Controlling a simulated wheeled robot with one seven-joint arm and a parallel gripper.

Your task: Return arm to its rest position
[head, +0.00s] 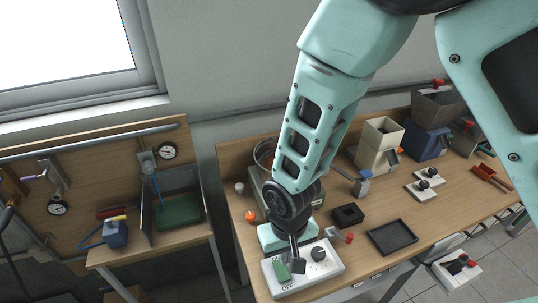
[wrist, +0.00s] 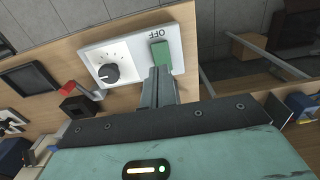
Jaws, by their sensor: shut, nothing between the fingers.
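My mint-green arm reaches down from the top of the head view. My gripper (head: 298,264) points down over a white control panel (head: 328,266) at the front of the right workbench. The panel has a green rocker switch (head: 282,272) marked OFF and a black knob (head: 318,254). In the wrist view my gripper (wrist: 158,72) is shut and empty, its fingertips at the near end of the green switch (wrist: 161,55). Whether they touch it I cannot tell. The knob (wrist: 108,73) lies to the left of the fingers there.
A black tray (head: 392,237), a small black box (head: 347,215) and a red-handled part (head: 349,237) lie right of the panel. A second bench (head: 150,248) with a green tray (head: 180,211) is at left, across a gap.

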